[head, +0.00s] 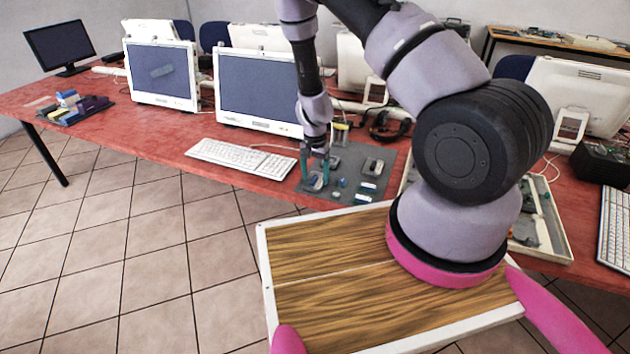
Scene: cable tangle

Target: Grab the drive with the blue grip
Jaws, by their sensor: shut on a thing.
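My gripper (316,178) points down at the left part of a dark grey mat (345,165) on the red table. Its teal fingers stand on both sides of a small grey-blue thing (316,182) and are shut on it. The thing is low, at or just above the mat; I cannot tell which. It is too small and partly covered to show whether it is the drive with the blue grip. Small blue-and-white pieces (368,187) lie on the mat to the right of my gripper, with teal bits (342,182) between.
A white keyboard (242,157) lies left of the mat, before a white monitor (257,92). A grey device (373,166) sits on the mat, with black headphones (388,125) behind. A tray of parts (540,225) is at the right. The table's front edge is close.

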